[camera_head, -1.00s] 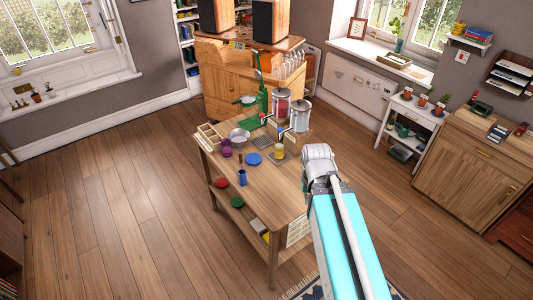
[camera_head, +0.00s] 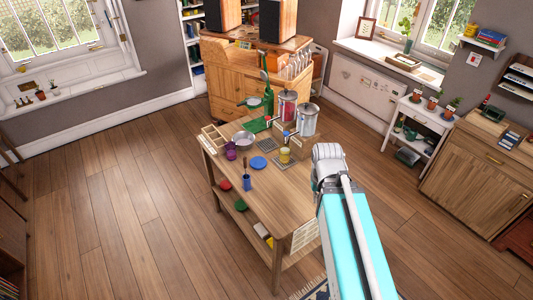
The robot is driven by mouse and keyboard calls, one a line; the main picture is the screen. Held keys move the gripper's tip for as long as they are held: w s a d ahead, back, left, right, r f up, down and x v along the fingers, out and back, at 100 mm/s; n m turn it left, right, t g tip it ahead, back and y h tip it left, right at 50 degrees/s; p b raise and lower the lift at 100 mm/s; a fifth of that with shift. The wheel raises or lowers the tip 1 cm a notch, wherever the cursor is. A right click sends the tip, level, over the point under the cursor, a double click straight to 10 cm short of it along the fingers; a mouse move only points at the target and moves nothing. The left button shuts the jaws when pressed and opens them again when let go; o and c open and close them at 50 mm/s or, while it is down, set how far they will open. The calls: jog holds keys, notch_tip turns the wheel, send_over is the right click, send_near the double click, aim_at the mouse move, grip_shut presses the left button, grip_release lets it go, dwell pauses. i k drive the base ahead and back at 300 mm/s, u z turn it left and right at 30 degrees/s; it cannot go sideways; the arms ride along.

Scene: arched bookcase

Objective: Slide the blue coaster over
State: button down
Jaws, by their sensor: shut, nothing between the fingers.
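The blue coaster (camera_head: 258,163) lies flat on the wooden table, around the middle of its top (camera_head: 284,200). A yellow cup (camera_head: 284,155) stands close to its right, and a purple cup (camera_head: 231,151) is to its left. A dark blue cup with something upright in it (camera_head: 247,182) stands nearer, just below the coaster. My arm reaches up from the bottom right, and its visible joint is beside the table's right edge. My gripper is not visible; nothing is seen touching the coaster.
A metal bowl (camera_head: 244,140), a divided wooden tray (camera_head: 214,139), a green bottle (camera_head: 265,98) and two lidded canisters, one red (camera_head: 287,107) and one clear (camera_head: 307,119), occupy the table's far part. Its near part is bare. Open floor (camera_head: 130,215) lies to the left.

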aim_at(258, 162)
jog(key=i, duration=0.85)
